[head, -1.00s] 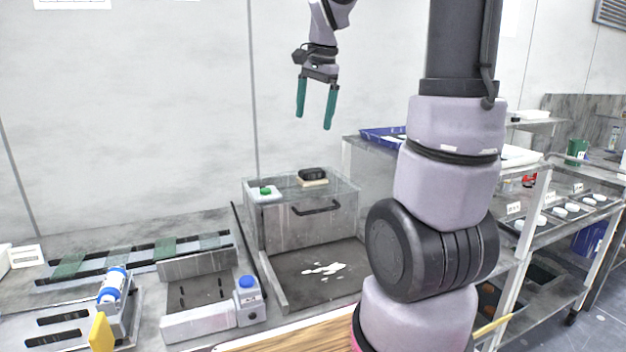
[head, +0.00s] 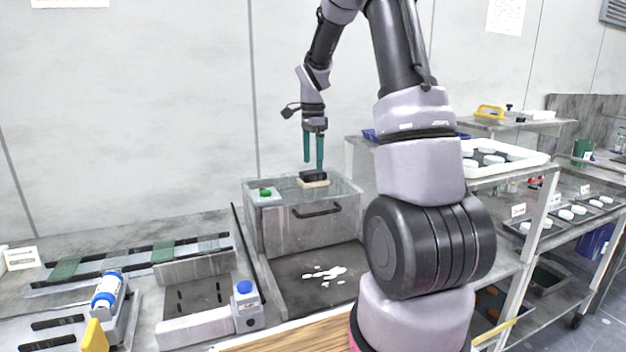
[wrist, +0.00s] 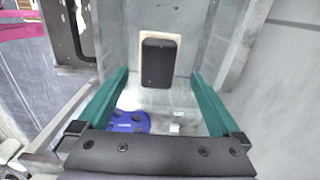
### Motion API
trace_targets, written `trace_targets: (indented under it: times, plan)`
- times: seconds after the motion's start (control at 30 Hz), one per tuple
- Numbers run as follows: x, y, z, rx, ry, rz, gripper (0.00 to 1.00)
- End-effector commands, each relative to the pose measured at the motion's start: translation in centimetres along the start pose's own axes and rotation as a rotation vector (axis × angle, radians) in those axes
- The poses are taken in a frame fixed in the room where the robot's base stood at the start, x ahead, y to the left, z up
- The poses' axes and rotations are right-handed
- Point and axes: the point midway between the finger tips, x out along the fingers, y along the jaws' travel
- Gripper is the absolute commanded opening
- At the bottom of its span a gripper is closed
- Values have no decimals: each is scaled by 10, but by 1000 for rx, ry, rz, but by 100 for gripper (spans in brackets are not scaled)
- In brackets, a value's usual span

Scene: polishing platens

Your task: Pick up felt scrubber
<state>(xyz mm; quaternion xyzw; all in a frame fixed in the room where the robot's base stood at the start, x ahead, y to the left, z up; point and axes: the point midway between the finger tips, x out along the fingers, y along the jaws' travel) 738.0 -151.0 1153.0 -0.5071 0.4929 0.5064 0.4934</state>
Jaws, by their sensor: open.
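The felt scrubber (head: 313,179) has a black grip on a pale felt pad. It lies on top of the clear-topped metal box, toward its right side. It also shows in the wrist view (wrist: 159,62), upright in the picture and ahead of the fingers. My gripper (head: 314,168) has two green fingers pointing down over the scrubber in the head view. In the wrist view my gripper (wrist: 157,95) is open, with the fingers spread wider than the scrubber and nothing between their tips. The head view does not show clearly whether the fingertips touch it.
The box (head: 293,225) has a front handle. A green-topped item on a white pad (head: 265,193) sits at the box's left. A shelf rack with a white tray (head: 540,160) stands to the right. A blue-capped bottle (head: 107,290) lies at front left.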

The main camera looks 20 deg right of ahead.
Motion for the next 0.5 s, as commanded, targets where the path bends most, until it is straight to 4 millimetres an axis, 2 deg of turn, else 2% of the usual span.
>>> trace_targets:
  times: [0.23, 0.5]
  plan:
    - [38, 3, 0, -1, -1, 4, 100]
    - [45, 3, 1, -1, 0, 0, 100]
